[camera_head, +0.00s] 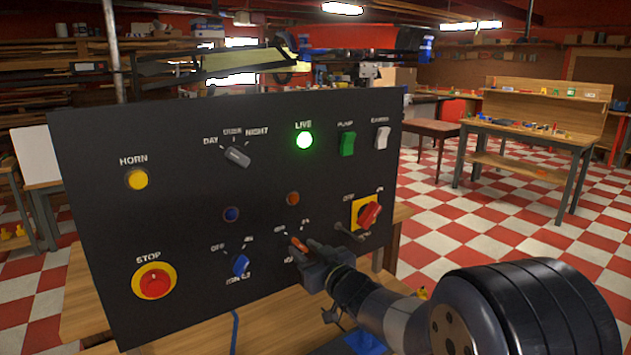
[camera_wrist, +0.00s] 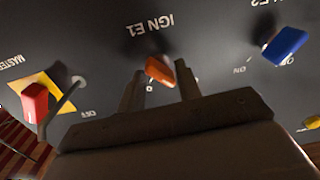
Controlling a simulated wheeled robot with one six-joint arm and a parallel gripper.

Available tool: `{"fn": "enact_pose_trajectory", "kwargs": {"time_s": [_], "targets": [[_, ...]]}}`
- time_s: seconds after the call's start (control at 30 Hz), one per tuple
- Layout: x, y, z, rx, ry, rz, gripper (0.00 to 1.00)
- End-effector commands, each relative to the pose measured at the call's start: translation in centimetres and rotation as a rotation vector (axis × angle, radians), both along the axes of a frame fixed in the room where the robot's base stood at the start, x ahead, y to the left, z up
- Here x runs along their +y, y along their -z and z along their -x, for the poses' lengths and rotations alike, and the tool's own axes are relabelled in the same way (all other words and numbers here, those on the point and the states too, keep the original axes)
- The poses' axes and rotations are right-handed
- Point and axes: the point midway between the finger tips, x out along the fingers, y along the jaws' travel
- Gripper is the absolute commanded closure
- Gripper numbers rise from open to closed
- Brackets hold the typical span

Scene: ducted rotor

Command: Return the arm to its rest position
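My arm reaches from the lower right of the head view toward the black control panel (camera_head: 190,240). My gripper (camera_head: 301,244) is at the panel's lower right, by the small orange knob (camera_head: 299,245). In the wrist view, my gripper's two fingers (camera_wrist: 160,84) stand apart, with the orange knob (camera_wrist: 160,70) between or just beyond their tips. Gaps show on both sides of the knob, so my gripper looks open. The label IGN E1 is upside down in that view. How far the fingertips are from the panel face is hard to tell.
The red master switch (camera_head: 370,214) on a yellow plate and a bent metal lever (camera_head: 351,233) are close to my gripper's right. A blue knob (camera_head: 241,265) is to its left. The green LIVE lamp (camera_head: 304,140) is lit. Open checkered floor (camera_head: 450,235) lies right of the panel.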

Motion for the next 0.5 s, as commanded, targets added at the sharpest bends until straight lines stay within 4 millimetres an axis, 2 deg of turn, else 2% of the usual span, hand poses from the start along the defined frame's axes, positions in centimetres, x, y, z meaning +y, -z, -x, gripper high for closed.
{"fn": "enact_pose_trajectory", "kwargs": {"time_s": [0.03,0.5], "targets": [[0.03,-0.46,0.02,0.029,-0.001,-0.038,0.67],[0.08,-0.47,0.04,0.256,0.0,-0.375,0.67]]}}
